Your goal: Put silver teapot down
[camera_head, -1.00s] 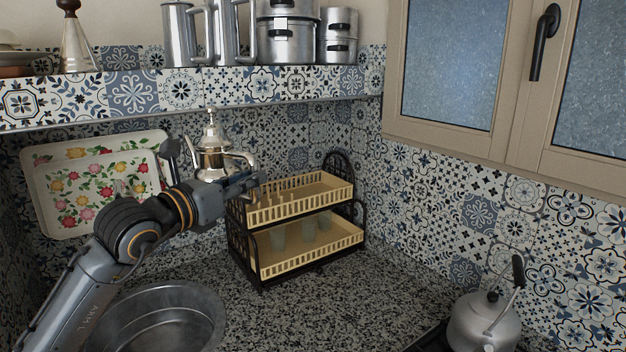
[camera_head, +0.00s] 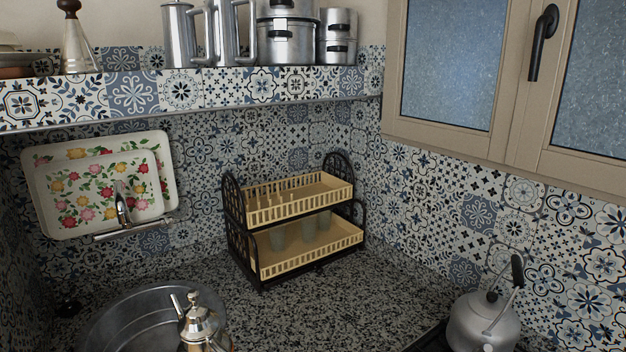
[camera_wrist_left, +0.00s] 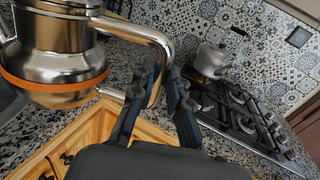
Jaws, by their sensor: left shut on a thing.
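The silver teapot (camera_head: 200,325) is at the bottom edge of the head view, in front of the sink's right side; its lower part is cut off. In the left wrist view the teapot's shiny body (camera_wrist_left: 62,55), with an orange band low on it, fills the upper left. My left gripper (camera_wrist_left: 160,92) is shut on its curved handle (camera_wrist_left: 150,40). What lies under the teapot is hidden in the head view. My right gripper is not in view.
A round metal sink (camera_head: 120,310) is at lower left. A two-tier rack (camera_head: 300,225) holding glasses stands in the corner. A kettle (camera_head: 482,322) is at lower right. Speckled counter (camera_head: 320,305) between them is bare.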

